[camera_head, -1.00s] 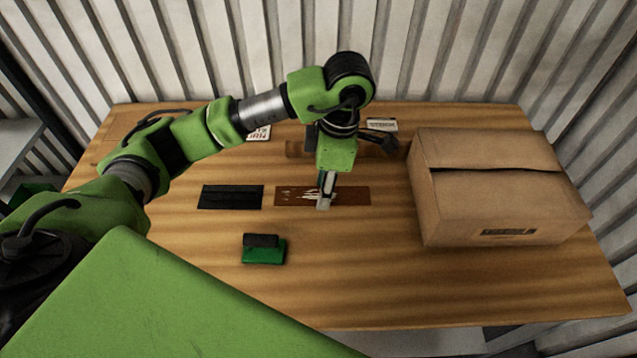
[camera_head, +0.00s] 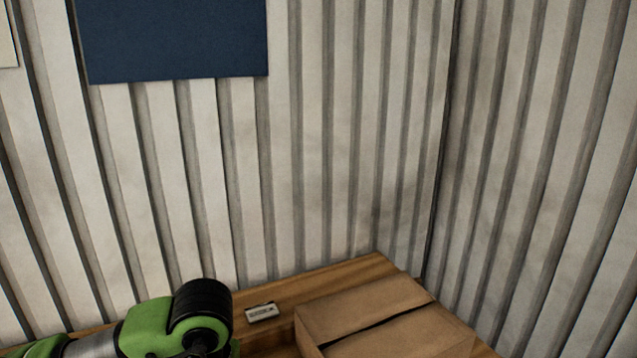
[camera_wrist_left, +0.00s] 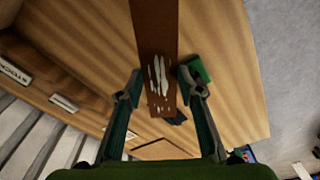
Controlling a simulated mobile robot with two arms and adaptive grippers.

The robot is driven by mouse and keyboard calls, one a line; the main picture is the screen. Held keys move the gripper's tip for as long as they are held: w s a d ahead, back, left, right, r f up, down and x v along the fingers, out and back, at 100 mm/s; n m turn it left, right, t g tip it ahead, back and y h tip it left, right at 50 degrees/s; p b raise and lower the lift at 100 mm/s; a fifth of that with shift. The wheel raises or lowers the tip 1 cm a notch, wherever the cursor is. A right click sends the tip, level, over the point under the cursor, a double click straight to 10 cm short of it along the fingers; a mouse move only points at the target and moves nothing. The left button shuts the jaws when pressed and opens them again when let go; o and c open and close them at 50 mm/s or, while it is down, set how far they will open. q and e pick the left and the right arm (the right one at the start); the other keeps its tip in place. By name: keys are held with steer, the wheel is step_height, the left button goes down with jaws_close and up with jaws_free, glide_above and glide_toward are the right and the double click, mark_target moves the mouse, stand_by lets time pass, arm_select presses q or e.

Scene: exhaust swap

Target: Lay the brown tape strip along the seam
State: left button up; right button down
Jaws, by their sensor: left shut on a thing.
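The brown tape strip (camera_wrist_left: 154,32), with white streaks on it, shows in the left wrist view. My left gripper (camera_wrist_left: 158,90) is shut on it, one finger at each side. The strip runs from between the fingers out past the top edge of that view, so its far end is hidden. In the head view, the cardboard box (camera_head: 395,318) is cut off at the bottom, with the dark seam (camera_head: 380,326) across its top. Only part of my left arm shows at the lower left there; the gripper itself is out of that view. My right gripper is in neither view.
A small label block (camera_head: 262,312) lies on the wooden table (camera_head: 345,271) left of the box. A green block (camera_wrist_left: 197,70) and a dark piece (camera_wrist_left: 178,118) show beyond the strip. Corrugated walls (camera_head: 350,130) close off the back and right.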

arm_select(q)
steer(key=m, duration=0.3)
steer(key=shift+s+a+r+m, duration=0.15)
steer(key=shift+s+a+m, duration=0.15)
steer(key=shift+a, duration=0.1)
steer(key=m, duration=0.3)
steer(key=s+m, duration=0.1)
steer(key=m, duration=0.1)
steer(key=shift+a+r+t+h, duration=0.25)
steer(key=shift+a+t+h, duration=0.05)
steer(key=shift+a+t, duration=0.1)
steer(key=m, duration=0.3)
steer(key=shift+s+a+r+m, duration=0.15)
steer(key=shift+s+a+m, duration=0.1)
steer(key=shift+m, duration=0.05)
steer(key=m, duration=0.3)
steer(key=s+m, duration=0.1)
steer(key=shift+a+r+m+h, duration=0.25)
steer(key=shift+m+h, duration=0.05)
steer(key=shift+h, duration=0.1)
